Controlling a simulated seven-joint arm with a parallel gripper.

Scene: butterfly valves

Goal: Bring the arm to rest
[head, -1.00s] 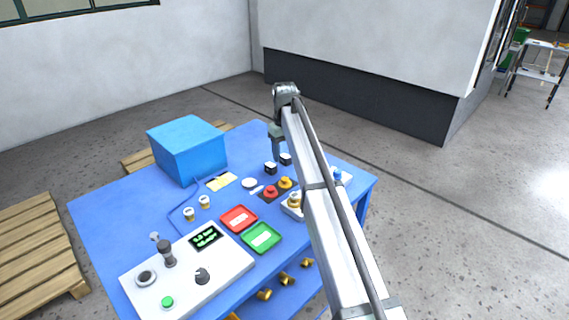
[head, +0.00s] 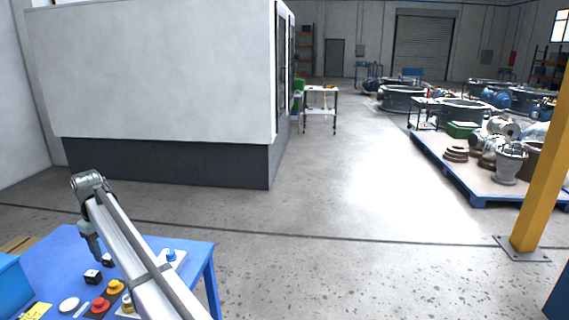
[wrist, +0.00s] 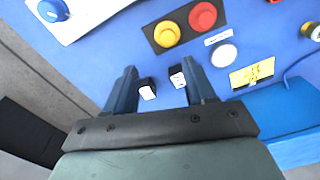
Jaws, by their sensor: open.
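My gripper (wrist: 160,92) is open in the wrist view, its two dark fingers spread apart over the blue table. Two small black blocks with white tops show between the fingers: a left one (wrist: 147,89) and a right one (wrist: 178,77), which looks close to the right finger. I cannot tell whether they touch. In the head view my gripper (head: 92,250) hangs from the bent arm above the back of the blue table (head: 50,262), beside a black block (head: 93,276). The fingertips are too small there to read.
A yellow button (wrist: 167,34), a red button (wrist: 203,16) and a white disc (wrist: 224,55) lie near the gripper. A blue box (head: 12,290) stands at the table's left. A white machine housing (head: 155,80) rises behind. The floor right of the table is clear.

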